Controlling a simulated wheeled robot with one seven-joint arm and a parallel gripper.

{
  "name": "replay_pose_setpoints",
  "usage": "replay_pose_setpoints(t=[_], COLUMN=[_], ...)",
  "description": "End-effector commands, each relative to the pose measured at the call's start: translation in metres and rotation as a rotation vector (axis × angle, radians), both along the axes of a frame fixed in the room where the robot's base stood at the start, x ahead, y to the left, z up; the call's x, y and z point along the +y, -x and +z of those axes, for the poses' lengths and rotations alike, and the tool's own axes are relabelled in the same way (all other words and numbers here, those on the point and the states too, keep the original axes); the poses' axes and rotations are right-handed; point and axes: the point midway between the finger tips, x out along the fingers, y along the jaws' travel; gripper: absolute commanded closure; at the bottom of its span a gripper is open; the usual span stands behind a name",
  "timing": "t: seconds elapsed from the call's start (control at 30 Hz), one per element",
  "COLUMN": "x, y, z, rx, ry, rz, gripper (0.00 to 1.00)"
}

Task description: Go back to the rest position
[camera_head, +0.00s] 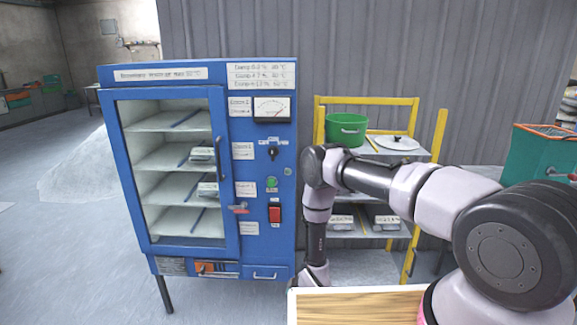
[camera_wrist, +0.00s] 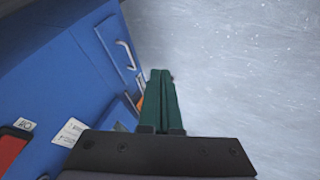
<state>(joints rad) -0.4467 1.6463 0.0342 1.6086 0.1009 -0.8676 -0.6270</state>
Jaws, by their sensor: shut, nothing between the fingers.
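My gripper (camera_wrist: 160,95) shows in the wrist view as two green fingers side by side, pressed together with nothing between them. It points down toward the grey floor, close beside the blue cabinet (camera_wrist: 55,75). In the head view my arm bends down in front of the yellow rack, and the gripper itself is hidden below the frame's visible arm links. The blue cabinet (camera_head: 262,150) stands at the centre left with its glass door (camera_head: 228,225) closed. Shelves with a few grey packets show behind the glass.
A yellow rack (camera_head: 437,150) behind my arm holds a green pot (camera_head: 346,129), a white lid (camera_head: 396,142) and grey packets. A wooden-topped surface (camera_head: 365,308) is at the bottom. A pale powder heap (camera_head: 80,170) lies left of the cabinet. A green bin (camera_head: 535,155) stands right.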

Motion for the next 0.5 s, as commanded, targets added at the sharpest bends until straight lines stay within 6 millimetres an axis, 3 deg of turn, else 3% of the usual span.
replay_pose_setpoints(t=[0.27,0.5], x=[0.001,-0.002], y=[-0.029,-0.065], z=[0.036,0.090], rx=[0.004,0.016], ry=[-0.012,-0.031], rz=[-0.052,-0.133], gripper=[1.00,1.00])
